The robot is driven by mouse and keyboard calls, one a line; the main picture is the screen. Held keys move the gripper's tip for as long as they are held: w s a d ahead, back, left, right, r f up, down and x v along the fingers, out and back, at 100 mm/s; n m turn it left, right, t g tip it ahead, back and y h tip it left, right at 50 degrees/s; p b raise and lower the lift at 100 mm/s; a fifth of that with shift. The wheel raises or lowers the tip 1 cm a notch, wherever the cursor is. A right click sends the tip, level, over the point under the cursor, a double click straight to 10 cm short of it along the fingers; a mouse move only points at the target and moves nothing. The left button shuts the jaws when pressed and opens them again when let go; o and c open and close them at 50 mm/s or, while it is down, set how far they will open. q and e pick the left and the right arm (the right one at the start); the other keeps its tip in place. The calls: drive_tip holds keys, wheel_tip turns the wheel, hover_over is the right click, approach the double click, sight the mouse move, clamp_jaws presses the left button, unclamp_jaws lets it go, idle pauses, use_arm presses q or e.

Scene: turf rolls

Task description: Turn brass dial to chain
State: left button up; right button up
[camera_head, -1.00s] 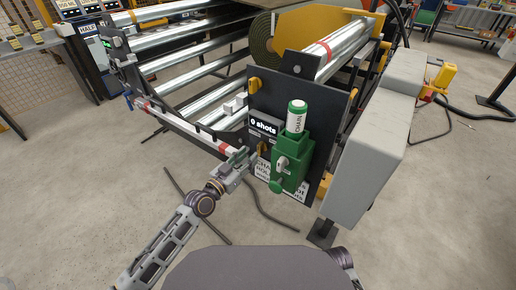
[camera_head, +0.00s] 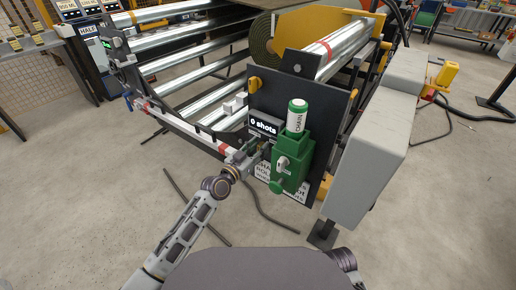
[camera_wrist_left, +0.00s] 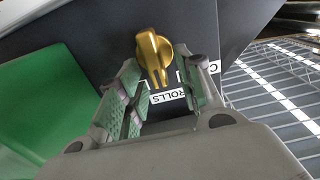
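The brass dial (camera_wrist_left: 154,55) shows in the left wrist view on a dark panel, with white labels beside and below it. One label reads "ROLLS"; another is cut off after a "C". The dial's narrow grip points down in that view, toward "ROLLS". My left gripper (camera_wrist_left: 154,100) is open, its green-padded fingers on either side of the dial's lower end; I cannot tell whether they touch it. In the head view my left gripper (camera_head: 250,150) is at the panel (camera_head: 325,115), left of the green dispenser, and hides the dial. My right gripper is not in view.
A green dispenser (camera_head: 291,160) with a bottle labelled "CHAIN" (camera_head: 297,115) is close to the right of my left gripper. A "0 shots" display (camera_head: 264,127) sits just above. A grey cabinet (camera_head: 372,150) stands right. The floor in front is open.

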use_arm(q)
clamp_jaws()
drive_tip(key=shift+n, duration=0.4)
drive_tip(key=shift+w+a+f+n, duration=0.1)
drive_tip(key=shift+w+a+n, duration=0.1)
drive_tip(key=shift+n, duration=1.15)
drive_tip(key=shift+w+a+f+n, duration=0.1)
drive_tip(key=shift+a+n, duration=0.15)
drive_tip(key=shift+n, duration=1.15)
drive_tip(key=shift+w+a+f+n, duration=0.1)
drive_tip(key=shift+w+a+n, duration=0.1)
drive_tip(key=shift+n, duration=1.15)
unclamp_jaws()
